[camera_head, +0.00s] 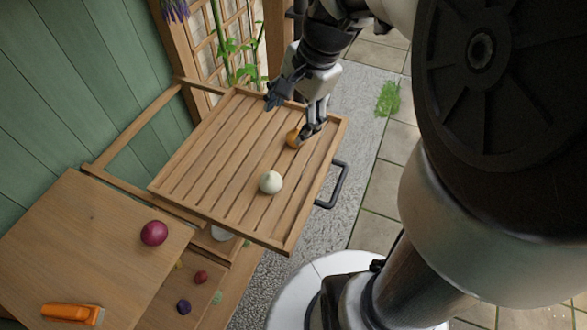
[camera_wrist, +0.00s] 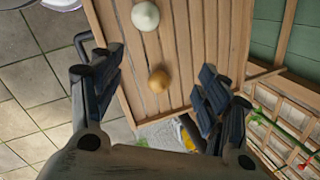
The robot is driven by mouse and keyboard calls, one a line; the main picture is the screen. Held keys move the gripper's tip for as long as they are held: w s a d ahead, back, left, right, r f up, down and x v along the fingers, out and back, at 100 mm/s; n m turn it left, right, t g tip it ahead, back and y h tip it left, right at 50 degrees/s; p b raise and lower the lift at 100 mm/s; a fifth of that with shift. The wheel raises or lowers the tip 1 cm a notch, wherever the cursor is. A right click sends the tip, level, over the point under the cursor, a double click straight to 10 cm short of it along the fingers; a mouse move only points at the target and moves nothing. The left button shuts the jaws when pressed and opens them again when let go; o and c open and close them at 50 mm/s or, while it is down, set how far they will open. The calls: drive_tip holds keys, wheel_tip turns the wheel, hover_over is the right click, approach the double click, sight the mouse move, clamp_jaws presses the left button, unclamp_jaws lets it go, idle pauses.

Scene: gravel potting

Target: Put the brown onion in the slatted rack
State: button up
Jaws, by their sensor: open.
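The brown onion (camera_head: 293,139) rests on the slatted rack (camera_head: 225,160), towards its far right corner. A white onion (camera_head: 270,182) lies on the same slats, nearer the front. My gripper (camera_head: 290,112) is over the far end of the rack, beside and partly over the brown onion in the head view. In the wrist view the brown onion (camera_wrist: 159,81) sits between the two spread fingers and beyond them, with clear slat around it. My gripper (camera_wrist: 155,92) is open and holds nothing. The white onion (camera_wrist: 145,16) is at the top of the wrist view.
A wooden worktop (camera_head: 90,235) at lower left carries a red onion (camera_head: 154,233) and an orange-handled tool (camera_head: 72,313). Several small items lie on a lower shelf. A black handle (camera_head: 332,186) sticks out from the rack's right side. A green wall bounds the left.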

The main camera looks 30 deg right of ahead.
drive_tip(key=s+a+r+n+t+h, duration=0.1)
drive_tip(key=s+a+n, duration=0.3)
drive_tip(key=s+n, duration=0.3)
drive_tip(key=s+a+r+n+t+h, duration=0.1)
drive_tip(key=s+a+n, duration=0.2)
drive_tip(key=s+n, duration=0.5)
drive_tip(key=shift+s+a, duration=0.2)
drive_tip(key=shift+a, duration=0.2)
wheel_tip(320, 180, down, 6)
drive_tip(key=b, duration=0.5)
drive_tip(key=shift+r, duration=0.2)
